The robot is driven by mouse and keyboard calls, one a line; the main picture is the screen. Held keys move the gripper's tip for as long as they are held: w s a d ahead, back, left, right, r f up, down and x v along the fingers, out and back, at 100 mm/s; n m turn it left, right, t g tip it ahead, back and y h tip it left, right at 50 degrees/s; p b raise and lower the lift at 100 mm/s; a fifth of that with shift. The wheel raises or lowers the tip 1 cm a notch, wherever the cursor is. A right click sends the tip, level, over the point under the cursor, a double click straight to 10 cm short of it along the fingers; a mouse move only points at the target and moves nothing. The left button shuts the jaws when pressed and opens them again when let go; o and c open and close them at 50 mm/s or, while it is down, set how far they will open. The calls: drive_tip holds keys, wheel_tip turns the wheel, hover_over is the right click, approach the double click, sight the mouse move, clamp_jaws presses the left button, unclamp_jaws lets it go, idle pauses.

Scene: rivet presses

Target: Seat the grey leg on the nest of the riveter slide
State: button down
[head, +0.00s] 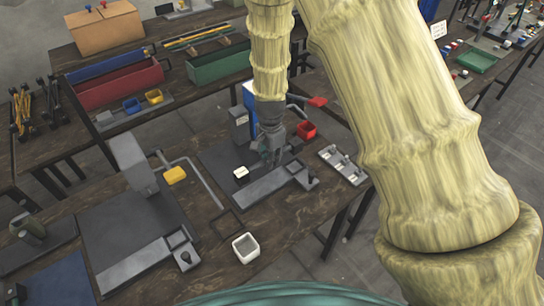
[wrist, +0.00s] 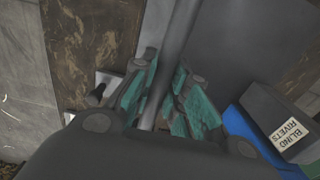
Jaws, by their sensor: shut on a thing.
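My gripper (wrist: 165,100), with teal finger pads, is shut on the grey leg (wrist: 182,30), a smooth grey bar running up out of the wrist view. In the head view my gripper (head: 270,152) hangs over the back press station, above its slide. The riveter slide (head: 262,188) is a light grey rail on a dark base plate. In the head view I cannot clearly make out the leg. I cannot tell whether it touches the nest.
A box marked "blind rivets" (wrist: 287,130) stands beside a blue part. A red bin (head: 306,130) and a grey fixture tray (head: 343,165) are to the right. A second press station (head: 130,170) with a yellow block (head: 174,175) is at left. A white bin (head: 246,248) stands in front.

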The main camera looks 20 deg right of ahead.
sight(271, 181)
drive_tip(key=shift+s+f, duration=0.4)
drive_tip(key=shift+f, duration=0.05)
drive_tip(key=shift+w+f+b, duration=0.2)
drive_tip(key=shift+f+b, duration=0.4)
drive_tip(key=shift+f, duration=0.5)
drive_tip(key=shift+s+f+b, duration=0.15)
drive_tip(key=shift+f+b, duration=0.25)
drive_tip(key=shift+f, duration=0.4)
drive_tip(key=shift+f+b, duration=0.35)
drive_tip(key=shift+f, duration=0.7)
drive_tip(key=shift+f, duration=0.7)
drive_tip(key=c, duration=1.3)
unclamp_jaws()
drive_tip(key=shift+r, duration=0.15)
